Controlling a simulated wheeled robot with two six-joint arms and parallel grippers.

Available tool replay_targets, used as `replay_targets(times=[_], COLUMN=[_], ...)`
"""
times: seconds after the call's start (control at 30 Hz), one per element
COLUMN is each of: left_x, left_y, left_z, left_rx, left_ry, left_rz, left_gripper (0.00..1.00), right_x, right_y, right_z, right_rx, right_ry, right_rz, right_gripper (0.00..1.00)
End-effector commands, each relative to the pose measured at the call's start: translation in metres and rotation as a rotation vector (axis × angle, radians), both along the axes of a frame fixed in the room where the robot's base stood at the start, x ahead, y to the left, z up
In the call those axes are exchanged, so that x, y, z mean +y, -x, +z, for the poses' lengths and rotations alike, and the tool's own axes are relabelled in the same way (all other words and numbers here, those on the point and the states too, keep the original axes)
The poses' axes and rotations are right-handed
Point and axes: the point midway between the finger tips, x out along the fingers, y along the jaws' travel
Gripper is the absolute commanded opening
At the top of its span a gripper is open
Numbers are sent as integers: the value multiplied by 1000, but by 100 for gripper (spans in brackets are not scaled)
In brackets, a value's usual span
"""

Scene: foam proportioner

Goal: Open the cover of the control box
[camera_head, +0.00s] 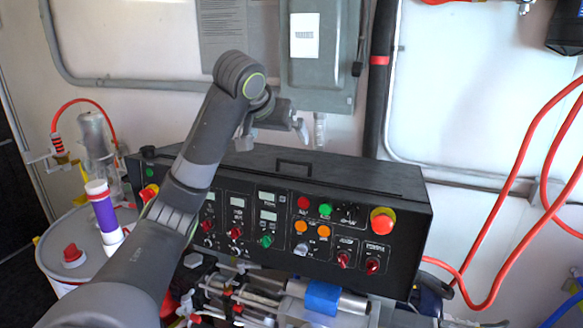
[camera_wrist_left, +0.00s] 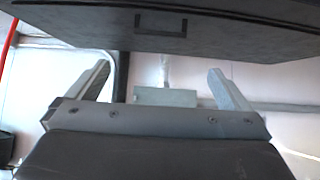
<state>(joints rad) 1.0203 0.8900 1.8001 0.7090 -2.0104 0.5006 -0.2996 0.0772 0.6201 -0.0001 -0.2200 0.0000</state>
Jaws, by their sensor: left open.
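The control box (camera_head: 390,205) is a black case with a front panel of buttons, switches and small displays. Its black cover (camera_head: 370,180) lies closed along the top and carries a small rectangular handle (camera_head: 293,163). The handle also shows on the dark surface at the top of the left wrist view (camera_wrist_left: 160,22). My left gripper (camera_head: 273,136) is above the cover's back edge, a little left of the handle and apart from it. Its two fingers are spread and empty in the left wrist view (camera_wrist_left: 158,76). My left forearm hides part of the panel's left side. My right gripper is not in view.
A grey wall box (camera_head: 320,70) hangs behind the gripper, next to a black vertical pipe (camera_head: 378,100). Red hoses (camera_head: 520,160) loop at the right. A white drum (camera_head: 75,245) stands at the left. Pipes and a blue-wrapped tube (camera_head: 322,298) lie below the panel.

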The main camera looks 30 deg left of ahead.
Motion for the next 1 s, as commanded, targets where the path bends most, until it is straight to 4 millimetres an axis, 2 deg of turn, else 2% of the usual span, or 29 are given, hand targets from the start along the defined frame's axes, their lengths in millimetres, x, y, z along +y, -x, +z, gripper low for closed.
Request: replay_targets(times=[0.03,0.67,0.7,1.0], left_x=[1,7,9,18], left_y=[-3,-33,-40,-79], left_z=[-9,-40,-43,-80], left_rx=[0,0,5,5], left_ry=[1,0,3,1], left_rz=[0,-1,0,-1], left_gripper=[100,100,100,100], right_x=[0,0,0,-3], right_y=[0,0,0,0], right_z=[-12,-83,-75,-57], right_rx=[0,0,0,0], right_ry=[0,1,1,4], right_rz=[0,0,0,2], right_gripper=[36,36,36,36])
